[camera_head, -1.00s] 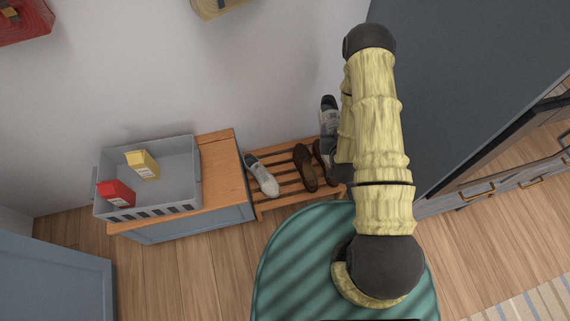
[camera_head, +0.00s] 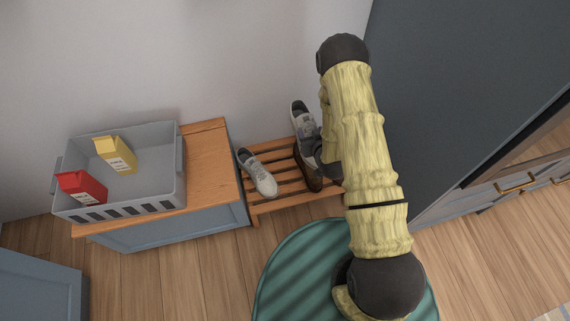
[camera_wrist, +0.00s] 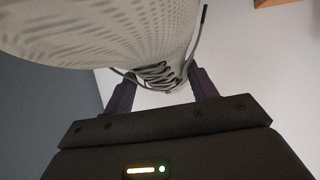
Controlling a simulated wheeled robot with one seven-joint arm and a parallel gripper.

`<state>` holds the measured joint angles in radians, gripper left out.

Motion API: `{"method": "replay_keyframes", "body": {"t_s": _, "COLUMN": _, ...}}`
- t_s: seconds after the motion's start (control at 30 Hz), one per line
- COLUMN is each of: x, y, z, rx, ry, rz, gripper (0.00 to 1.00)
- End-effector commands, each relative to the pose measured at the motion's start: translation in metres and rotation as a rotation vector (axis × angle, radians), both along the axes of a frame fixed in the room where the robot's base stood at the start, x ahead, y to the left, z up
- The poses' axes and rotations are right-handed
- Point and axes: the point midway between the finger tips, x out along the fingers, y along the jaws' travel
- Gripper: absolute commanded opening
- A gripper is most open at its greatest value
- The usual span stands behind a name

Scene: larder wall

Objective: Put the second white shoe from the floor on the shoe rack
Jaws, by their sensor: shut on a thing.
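One white shoe (camera_head: 258,173) lies on the left part of the wooden slatted shoe rack (camera_head: 272,208). A second white shoe (camera_head: 303,122) is held above the back of the rack, tilted; it fills the top of the wrist view (camera_wrist: 110,30), with its laces between the jaws. My gripper (camera_wrist: 162,88) is shut on this shoe. In the head view my arm hides most of the gripper. A brown shoe (camera_head: 308,172) is on the rack just below the held shoe, partly covered by it and by my arm.
A wooden-topped cabinet (camera_head: 213,160) stands left of the rack, bearing a grey crate (camera_head: 165,132) with a red carton (camera_head: 82,187) and a yellow carton (camera_head: 116,154). A tall dark cabinet (camera_head: 470,90) stands to the right. Slats show bare between the white and brown shoes.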

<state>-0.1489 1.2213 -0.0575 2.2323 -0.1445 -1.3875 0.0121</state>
Motion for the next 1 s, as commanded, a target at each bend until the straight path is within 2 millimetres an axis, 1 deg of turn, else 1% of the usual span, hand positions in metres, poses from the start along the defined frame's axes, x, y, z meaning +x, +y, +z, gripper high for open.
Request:
{"method": "replay_keyframes", "body": {"t_s": 0.03, "x": 0.003, "y": 0.004, "z": -0.021, "rx": 0.001, "ry": -0.004, "rz": 0.014, "gripper": 0.20}}
{"method": "replay_keyframes", "body": {"t_s": 0.1, "x": 0.007, "y": 0.009, "z": -0.035, "rx": 0.001, "ry": -0.003, "rz": 0.031, "gripper": 0.20}}
{"method": "replay_keyframes", "body": {"t_s": 0.37, "x": 0.019, "y": 0.027, "z": -0.087, "rx": 0.001, "ry": -0.003, "rz": 0.092, "gripper": 0.20}}
{"method": "replay_keyframes", "body": {"t_s": 1.0, "x": 0.044, "y": 0.077, "z": -0.212, "rx": 0.002, "ry": -0.003, "rz": 0.257, "gripper": 0.20}}
